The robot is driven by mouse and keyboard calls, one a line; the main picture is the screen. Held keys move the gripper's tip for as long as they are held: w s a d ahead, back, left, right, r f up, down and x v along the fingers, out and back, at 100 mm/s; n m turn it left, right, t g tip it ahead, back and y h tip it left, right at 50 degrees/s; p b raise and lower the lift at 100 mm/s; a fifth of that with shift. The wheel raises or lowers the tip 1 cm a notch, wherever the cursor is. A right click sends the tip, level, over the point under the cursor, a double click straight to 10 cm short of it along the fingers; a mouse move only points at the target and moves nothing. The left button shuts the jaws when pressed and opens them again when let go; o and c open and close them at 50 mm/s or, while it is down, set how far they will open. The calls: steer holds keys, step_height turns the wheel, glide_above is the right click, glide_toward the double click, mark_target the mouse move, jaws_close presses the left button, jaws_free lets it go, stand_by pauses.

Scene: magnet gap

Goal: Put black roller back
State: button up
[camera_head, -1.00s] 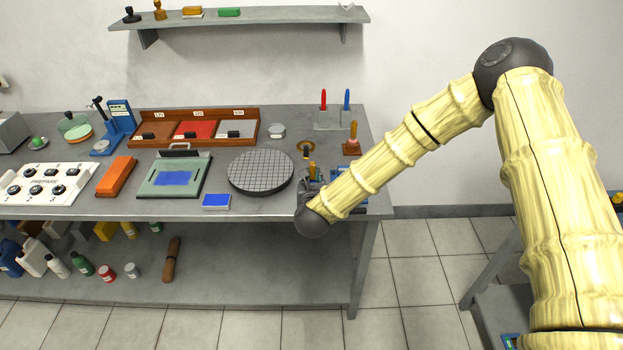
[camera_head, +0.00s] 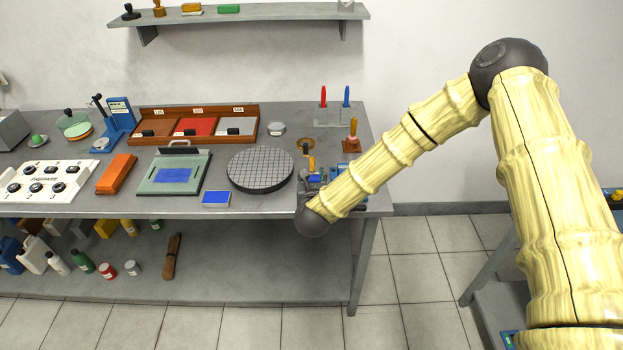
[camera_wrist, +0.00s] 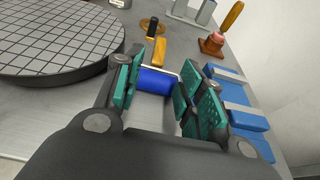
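The cylinder's underside is hidden. In the head view the roller's yellow handle (camera_head: 311,163) shows just beyond my gripper (camera_head: 311,190), at the right front of the bench. No roller with a black cylinder can be made out.
Blue blocks (camera_wrist: 240,115) sit close right of my fingers. A round gridded plate (camera_head: 260,170) is close on the left. The bench (camera_head: 240,208) ends just in front.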

steer(key=shift+s, duration=0.2)
steer(key=b+v, duration=0.4)
steer(key=v, duration=0.7)
steer(key=shift+s+r+b, duration=0.3)
steer(key=shift+a, duration=0.1)
steer(key=s+d+f+n+g+y, duration=0.1)
steer(key=s+d+f+n+g, duration=0.25)
steer(key=s+f+n, duration=0.6)
steer(key=s+d+f+n+g+y, duration=0.15)
steer(key=s+f+n+g, duration=0.25)
steer(key=s+f+n, duration=0.55)
steer(key=s+d+f+n+g+h, duration=0.1)
steer(key=s+d+f+n+g, duration=0.2)
steer(key=s+d+f+n, duration=0.3)
steer(key=s+d+f+n+g+h, duration=0.1)
steer(key=s+d+f+n+g, duration=0.3)
steer(key=s+d+n, duration=0.6)
steer(key=s+f, duration=0.2)
steer(key=s, duration=0.1)
steer(key=shift+s+d+f+n, duration=0.2)
steer(key=shift+s+f+n, duration=0.1)
steer(key=shift+n, duration=0.1)
